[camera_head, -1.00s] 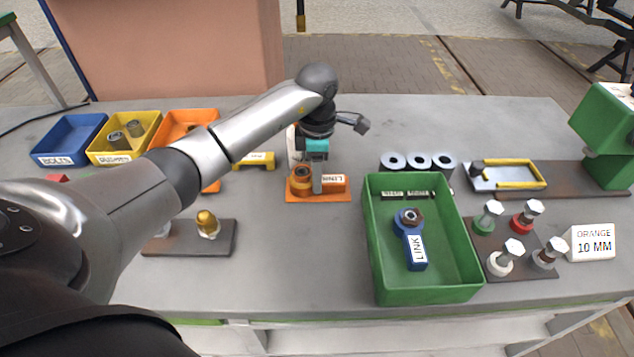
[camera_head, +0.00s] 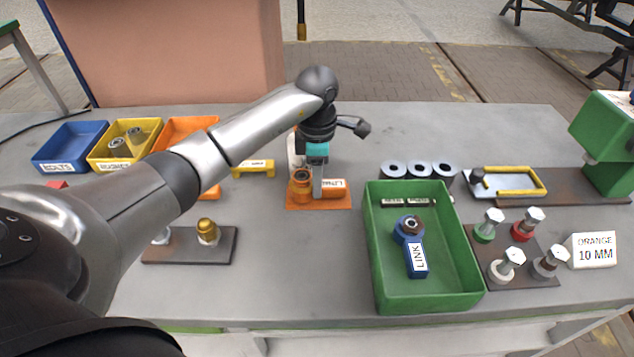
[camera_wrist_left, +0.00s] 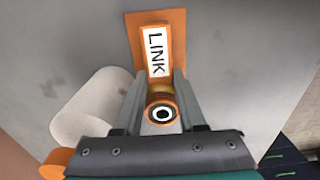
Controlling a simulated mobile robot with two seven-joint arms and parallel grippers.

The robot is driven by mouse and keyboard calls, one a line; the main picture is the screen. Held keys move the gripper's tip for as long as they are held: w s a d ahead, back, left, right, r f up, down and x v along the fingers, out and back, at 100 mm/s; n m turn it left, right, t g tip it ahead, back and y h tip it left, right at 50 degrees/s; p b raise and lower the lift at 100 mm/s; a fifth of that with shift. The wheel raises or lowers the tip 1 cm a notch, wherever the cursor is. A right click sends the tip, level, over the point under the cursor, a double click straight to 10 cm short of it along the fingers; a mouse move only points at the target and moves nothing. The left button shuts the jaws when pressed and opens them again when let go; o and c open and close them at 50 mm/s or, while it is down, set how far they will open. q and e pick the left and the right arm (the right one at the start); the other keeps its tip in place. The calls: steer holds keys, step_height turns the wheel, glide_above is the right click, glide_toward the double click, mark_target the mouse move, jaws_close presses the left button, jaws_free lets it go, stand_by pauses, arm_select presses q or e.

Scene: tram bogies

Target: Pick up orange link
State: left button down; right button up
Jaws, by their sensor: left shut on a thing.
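The orange link (camera_head: 334,189) carries a white LINK label and has a ring end (camera_head: 300,185). It is over an orange plate (camera_head: 318,204) near the middle of the table. My left gripper (camera_head: 317,190) points down and is shut on the link. In the left wrist view the two fingers (camera_wrist_left: 160,85) sit on either side of the link, whose label (camera_wrist_left: 156,52) and ring (camera_wrist_left: 162,113) show. Whether the link is clear of the plate is hard to tell. My right gripper is not in view.
A green tray (camera_head: 376,262) with a blue link (camera_head: 413,250) stands to the right. Blue (camera_head: 68,150), yellow and orange bins stand at the left, behind my arm. A rack of bolts (camera_head: 535,270) and an ORANGE 10 MM sign (camera_head: 592,250) are at the far right.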

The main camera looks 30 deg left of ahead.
arm_select(q)
step_height(320, 180, up, 19)
steer(key=p, duration=0.2)
steer(key=shift+p, duration=0.4)
steer(key=shift+d+r, duration=0.1)
